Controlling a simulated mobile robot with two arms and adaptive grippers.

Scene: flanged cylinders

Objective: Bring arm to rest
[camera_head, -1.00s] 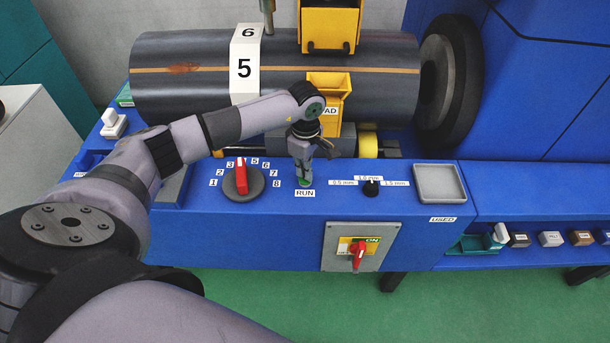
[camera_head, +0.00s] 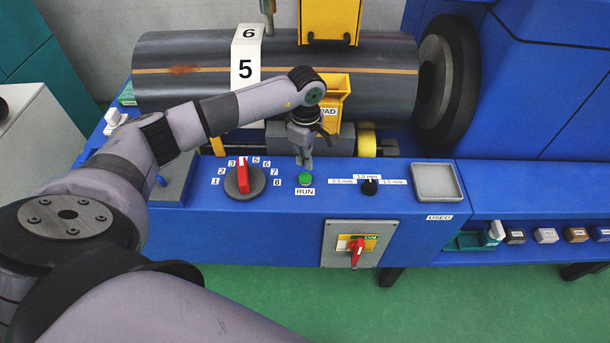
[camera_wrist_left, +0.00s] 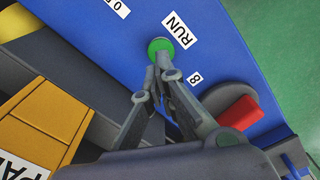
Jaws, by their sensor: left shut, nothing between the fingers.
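My left gripper (camera_head: 304,160) is shut and empty. It points down just above and behind the green RUN button (camera_head: 305,179) on the blue console, and the whole button top shows in the head view. In the left wrist view the shut fingertips (camera_wrist_left: 157,68) overlap the lower edge of the green button (camera_wrist_left: 160,47); whether they touch cannot be told there. My left arm (camera_head: 215,115) reaches in from the left, across the front of the large dark cylinder (camera_head: 370,65). My right gripper is not in view.
The red-handled dial (camera_head: 242,179) stands left of the button, a black knob (camera_head: 370,187) and grey tray (camera_head: 437,182) right. A yellow PAD holder (camera_head: 332,92) is close behind the gripper. The red switch (camera_head: 356,254) is on the console front. Green floor (camera_head: 300,290) is clear.

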